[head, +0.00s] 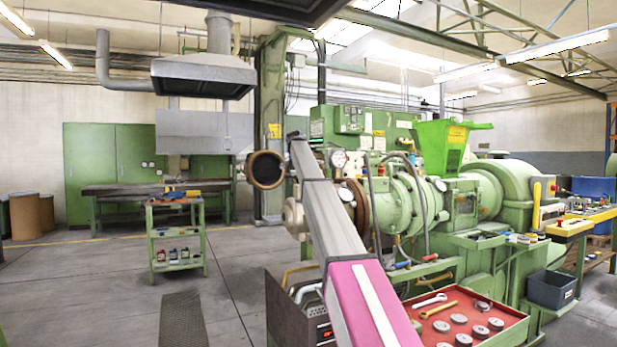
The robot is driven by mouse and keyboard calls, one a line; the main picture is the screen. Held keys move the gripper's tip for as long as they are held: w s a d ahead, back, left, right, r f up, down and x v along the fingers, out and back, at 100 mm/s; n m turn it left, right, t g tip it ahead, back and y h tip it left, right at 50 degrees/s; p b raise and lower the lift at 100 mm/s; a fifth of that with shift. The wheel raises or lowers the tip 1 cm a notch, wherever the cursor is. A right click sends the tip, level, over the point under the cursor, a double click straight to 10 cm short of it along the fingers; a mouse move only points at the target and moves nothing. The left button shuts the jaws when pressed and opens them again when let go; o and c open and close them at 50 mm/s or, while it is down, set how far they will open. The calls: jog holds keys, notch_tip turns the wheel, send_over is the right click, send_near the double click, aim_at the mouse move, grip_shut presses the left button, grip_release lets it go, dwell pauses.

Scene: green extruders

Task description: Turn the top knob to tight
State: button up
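The green extruder (462,205) stands right of centre, with a bright green hopper (437,145) on top. Round gauges (338,159) and flanges show on its left part. A pale round part (294,215) sits just left of my arm. I cannot tell which part is the top knob or how it is set. My grey and pink arm reaches from the bottom centre up towards the left end of the machine and covers part of it. No gripper fingers show at its far end.
A red tray (514,335) with wrenches and round metal pieces is at the lower right. A green tool cart (161,250) and a long workbench (130,188) stand at the left. Grey floor is open between cart and machine.

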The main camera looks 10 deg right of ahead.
dwell(0.4)
jog(key=o, duration=0.9)
jog(key=shift+r, duration=0.1)
jog(key=v, duration=1)
jog(key=shift+a+r, duration=0.2)
jog(key=shift+r, duration=0.05)
